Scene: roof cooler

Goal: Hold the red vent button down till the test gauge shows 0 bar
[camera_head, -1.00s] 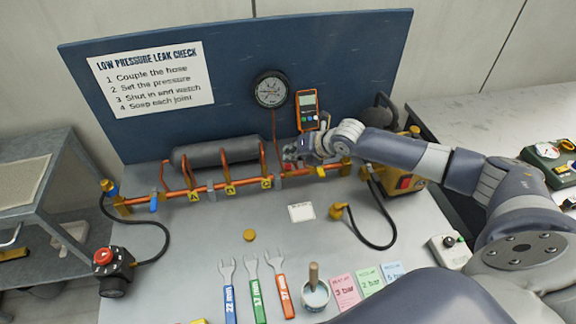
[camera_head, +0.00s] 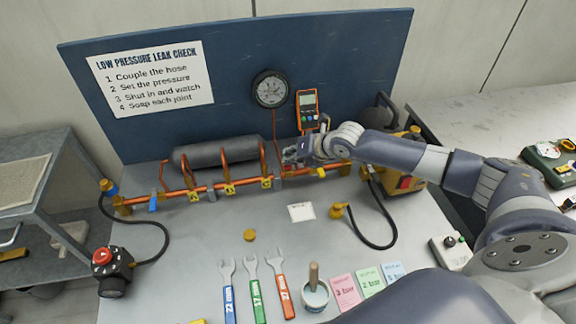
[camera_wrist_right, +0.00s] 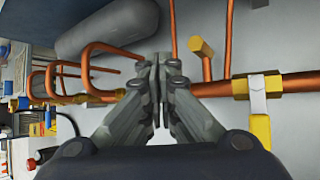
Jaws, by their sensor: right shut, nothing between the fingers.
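The round test gauge (camera_head: 270,89) has a white dial and hangs on the blue backboard. Its needle is too small to read surely. My right gripper (camera_head: 287,156) is at the copper pipe, below and a little right of the gauge. In the right wrist view my right gripper (camera_wrist_right: 160,62) has its fingers together, with nothing between them. The red vent button is not clearly seen; a small reddish patch shows by the fingertips, and I cannot tell whether they touch or press it. My left gripper is out of view.
The copper pipe (camera_head: 210,187) with yellow fittings runs below a grey cylinder (camera_head: 215,154). An orange handheld meter (camera_head: 307,108) is on the board. A regulator with a red knob (camera_head: 103,257) stands left. Wrenches, a brush pot (camera_head: 315,296) and coloured cards lie at the front.

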